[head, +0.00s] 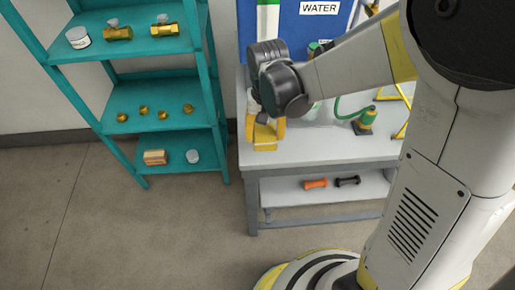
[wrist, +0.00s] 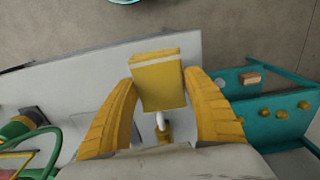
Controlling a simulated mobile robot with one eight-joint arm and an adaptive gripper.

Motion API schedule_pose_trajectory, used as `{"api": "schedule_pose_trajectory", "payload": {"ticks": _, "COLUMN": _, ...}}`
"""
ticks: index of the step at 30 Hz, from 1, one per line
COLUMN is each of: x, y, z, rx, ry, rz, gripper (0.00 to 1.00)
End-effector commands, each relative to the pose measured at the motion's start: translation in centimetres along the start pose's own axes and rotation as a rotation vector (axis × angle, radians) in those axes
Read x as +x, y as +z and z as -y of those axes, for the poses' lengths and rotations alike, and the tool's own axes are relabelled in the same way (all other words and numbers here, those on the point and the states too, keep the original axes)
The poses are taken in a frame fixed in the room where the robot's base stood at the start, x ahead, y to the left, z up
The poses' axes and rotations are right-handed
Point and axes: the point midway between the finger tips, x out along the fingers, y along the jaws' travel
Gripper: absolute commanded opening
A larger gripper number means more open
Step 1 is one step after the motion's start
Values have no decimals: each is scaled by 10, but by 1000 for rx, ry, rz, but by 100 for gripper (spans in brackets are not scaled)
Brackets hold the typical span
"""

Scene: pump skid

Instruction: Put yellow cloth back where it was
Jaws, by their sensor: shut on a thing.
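The yellow cloth (wrist: 158,88) is a folded, block-like piece with a pale stripe near one edge. It sits between the two yellow fingers of my gripper (wrist: 160,100) in the wrist view, and the gripper is shut on it. In the head view, the cloth (head: 264,146) shows under my gripper (head: 265,130), at the left end of the grey bench (head: 330,150). I cannot tell whether the cloth touches the bench top. My wrist and fingers hide part of it in the head view.
A teal shelf (head: 165,52) stands left of the bench, holding brass fittings, a white jar (head: 78,37) and an orange-brown block (head: 155,157). A blue WATER tank (head: 312,30) and a green hose fitting (head: 365,121) are behind and right. Orange and black pieces lie on the lower bench shelf.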

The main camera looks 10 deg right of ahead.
Motion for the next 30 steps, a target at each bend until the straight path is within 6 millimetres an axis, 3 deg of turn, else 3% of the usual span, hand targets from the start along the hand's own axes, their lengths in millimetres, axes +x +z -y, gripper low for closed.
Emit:
{"api": "schedule_pose_trajectory", "payload": {"ticks": 5, "x": 12, "y": 1, "z": 19, "rx": -1, "ry": 0, "rz": 0, "gripper": 26}}
{"api": "schedule_pose_trajectory", "payload": {"ticks": 8, "x": 18, "y": 1, "z": 20, "rx": 0, "ry": 0, "rz": 0, "gripper": 26}}
{"api": "schedule_pose_trajectory", "payload": {"ticks": 15, "x": 53, "y": 1, "z": 20, "rx": 1, "ry": 0, "rz": 0, "gripper": 26}}
{"api": "schedule_pose_trajectory", "payload": {"ticks": 26, "x": 55, "y": 1, "z": 19, "rx": 1, "ry": 0, "rz": 0, "gripper": 26}}
{"api": "schedule_pose_trajectory", "payload": {"ticks": 27, "x": 56, "y": 1, "z": 19, "rx": 1, "ry": 0, "rz": 0, "gripper": 62}}
{"api": "schedule_pose_trajectory", "payload": {"ticks": 29, "x": 55, "y": 1, "z": 19, "rx": 1, "ry": 0, "rz": 0, "gripper": 81}}
{"api": "schedule_pose_trajectory", "payload": {"ticks": 30, "x": 55, "y": 1, "z": 19, "rx": 1, "ry": 0, "rz": 0, "gripper": 81}}
